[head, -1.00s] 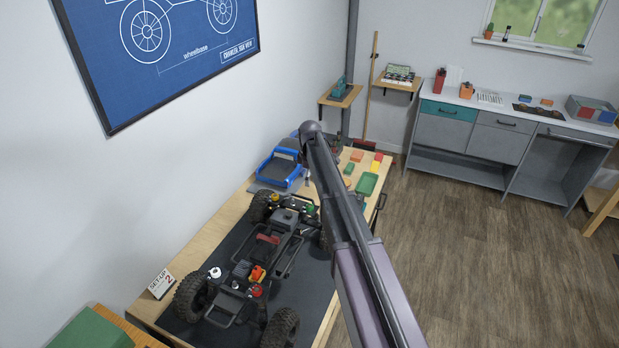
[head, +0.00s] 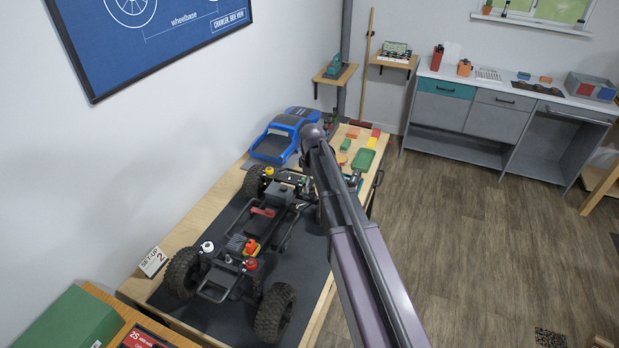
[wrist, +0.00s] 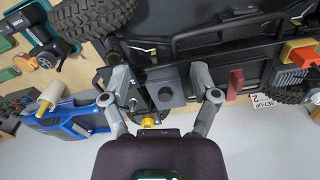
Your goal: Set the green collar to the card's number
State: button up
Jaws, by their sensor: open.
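The crawler chassis (head: 262,238) sits on a dark mat on the bench. The set-up card (head: 153,262) stands at its left and reads 2; it also shows in the wrist view (wrist: 263,101). I cannot make out the green collar now; my arm covers the chassis's far right part in the head view. A yellow collar (head: 269,171), a white one (head: 207,246) and a red one (head: 251,264) show on the chassis. In the wrist view my gripper (wrist: 166,90) is open and empty above the chassis, its fingers either side of a dark grey box; a yellow collar (wrist: 148,122) lies near its palm.
A blue body shell (head: 278,140) stands behind the chassis, close to the wall. Coloured blocks and a green tray (head: 363,160) lie at the bench's far end. A green box (head: 72,318) is at the near left.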

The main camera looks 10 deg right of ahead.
jog(key=s+f+m+b, duration=0.3)
jog(key=s+f+b, duration=0.2)
jog(key=s, duration=0.5)
jog(key=s+f+m+b, duration=0.4)
jog(key=s+f+b, duration=0.2)
jog(key=s, duration=0.4)
jog(key=shift+f+m, duration=0.25)
jog(key=shift+m, duration=0.05)
jog(key=shift+s+m, duration=0.6)
jog(key=shift+s, duration=0.85)
